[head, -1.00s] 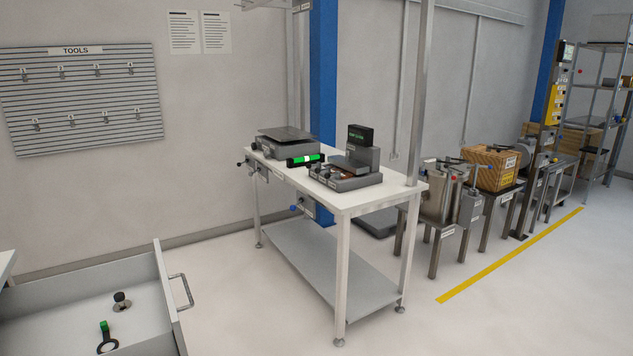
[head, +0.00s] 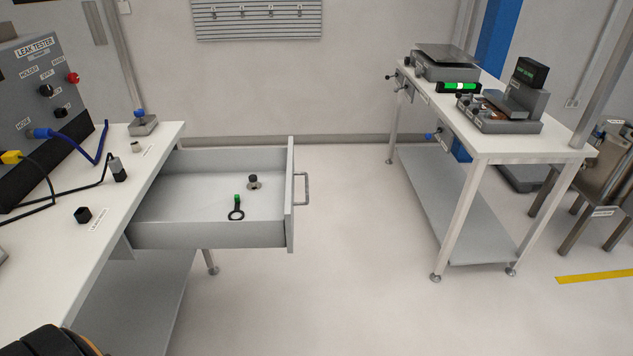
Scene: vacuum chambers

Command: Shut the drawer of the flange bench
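The drawer (head: 208,236) is pulled out from the white bench (head: 150,175) at the left of the head view. Its front panel (head: 290,195) faces right and carries a grey bar handle (head: 304,189). Inside lie a black ring-shaped tool with a green end (head: 237,210) and a small dark-knobbed metal part (head: 254,182). Neither gripper shows in the head view. A dark rounded part, probably of my own arm, shows at the lower left corner.
A leak tester (head: 42,95) with cables stands on the bench, with small black parts nearby. A second white table (head: 510,145) with instruments stands at the right. The floor (head: 350,270) between the drawer and that table is clear.

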